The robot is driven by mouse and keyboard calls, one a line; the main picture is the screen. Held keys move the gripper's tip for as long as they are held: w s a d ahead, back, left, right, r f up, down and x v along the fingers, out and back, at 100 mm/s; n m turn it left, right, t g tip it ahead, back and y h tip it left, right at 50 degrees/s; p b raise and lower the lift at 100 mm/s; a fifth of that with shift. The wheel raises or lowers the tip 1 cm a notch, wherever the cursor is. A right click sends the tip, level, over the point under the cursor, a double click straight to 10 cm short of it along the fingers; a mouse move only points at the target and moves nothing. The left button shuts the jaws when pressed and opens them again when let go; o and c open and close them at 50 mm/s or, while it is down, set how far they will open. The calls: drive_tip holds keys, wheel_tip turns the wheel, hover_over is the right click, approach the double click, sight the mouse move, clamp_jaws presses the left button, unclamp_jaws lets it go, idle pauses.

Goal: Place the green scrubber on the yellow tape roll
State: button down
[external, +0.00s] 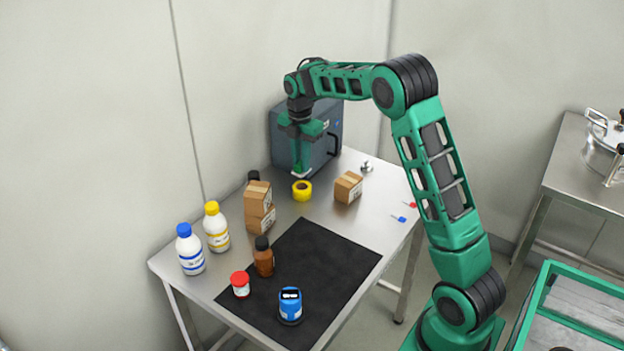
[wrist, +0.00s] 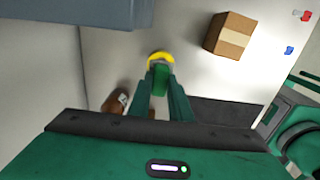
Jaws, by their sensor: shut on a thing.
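My gripper (external: 301,170) is shut on the green scrubber (wrist: 159,79) and points down over the back part of the steel table. In the external view the scrubber is hard to tell apart from my green fingers. The yellow tape roll (external: 302,190) lies flat on the table just below the gripper. In the wrist view the yellow tape roll (wrist: 160,57) shows just beyond the end of the scrubber, which hides part of it. I cannot tell for sure whether the scrubber touches the roll.
A grey cabinet (external: 290,130) stands close behind my gripper. Bottles (external: 216,228) stand front left. A black mat (external: 325,265) holds a blue container (external: 290,307).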

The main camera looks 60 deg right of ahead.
sight(301, 175)
drive_tip(key=shift+f, duration=2.7)
drive_tip(key=shift+f, duration=0.1)
drive_tip(key=c, duration=1.6)
unclamp_jaws()
